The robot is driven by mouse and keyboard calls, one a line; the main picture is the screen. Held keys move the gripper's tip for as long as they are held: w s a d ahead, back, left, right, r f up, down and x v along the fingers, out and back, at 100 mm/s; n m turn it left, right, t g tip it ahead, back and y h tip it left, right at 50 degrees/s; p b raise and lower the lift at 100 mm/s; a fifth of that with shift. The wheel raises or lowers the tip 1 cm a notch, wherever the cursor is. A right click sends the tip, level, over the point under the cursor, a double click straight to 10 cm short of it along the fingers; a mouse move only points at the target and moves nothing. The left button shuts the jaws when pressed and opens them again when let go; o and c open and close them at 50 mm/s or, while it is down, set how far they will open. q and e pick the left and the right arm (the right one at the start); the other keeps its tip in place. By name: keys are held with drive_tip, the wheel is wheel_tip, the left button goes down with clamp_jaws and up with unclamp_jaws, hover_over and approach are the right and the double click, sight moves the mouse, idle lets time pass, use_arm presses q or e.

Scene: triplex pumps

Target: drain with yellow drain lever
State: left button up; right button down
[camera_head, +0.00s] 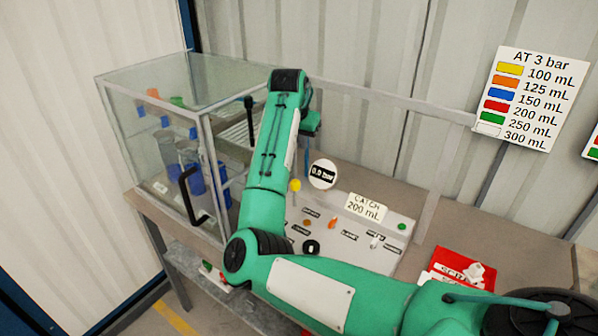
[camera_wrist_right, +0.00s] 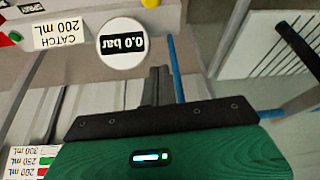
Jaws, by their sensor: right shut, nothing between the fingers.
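A yellow round knob (camera_head: 295,185), which looks like the end of the yellow drain lever, stands at the back left of the grey control panel (camera_head: 375,257). Its edge also shows at the top of the right wrist view (camera_wrist_right: 150,3). The round gauge (camera_head: 322,174) just right of it reads 0.0 bar. A sign (camera_head: 366,207) reads CATCH 200 mL. My right gripper is shut and empty; its dark fingers (camera_wrist_right: 157,85) show in the wrist view, apart from the knob. In the head view my arm hides the fingers and part of the panel. My left gripper is not in view.
A glass case (camera_head: 150,110) with a black door handle (camera_head: 188,195) and blue vessels stands at the left. A wall chart (camera_head: 528,98) lists colours and volumes at 3 bar. A red sign (camera_head: 455,265) lies at the right. The bench behind the panel's right side is clear.

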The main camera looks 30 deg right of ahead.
drive_tip(key=shift+y, duration=0.3)
drive_tip(key=p+x, duration=0.1)
drive_tip(key=x, duration=0.5)
drive_tip(key=p+x, duration=0.1)
drive_tip(key=x, duration=0.2)
drive_tip(key=shift+s+a+f+p, duration=0.2)
drive_tip(key=shift+f+p, duration=0.1)
drive_tip(key=shift+f, duration=0.2)
drive_tip(key=s+a+p, duration=0.1)
drive_tip(key=s+a+f+p, duration=0.1)
drive_tip(key=a, duration=0.1)
drive_tip(key=shift+a, duration=0.1)
drive_tip(key=shift+f, duration=0.1)
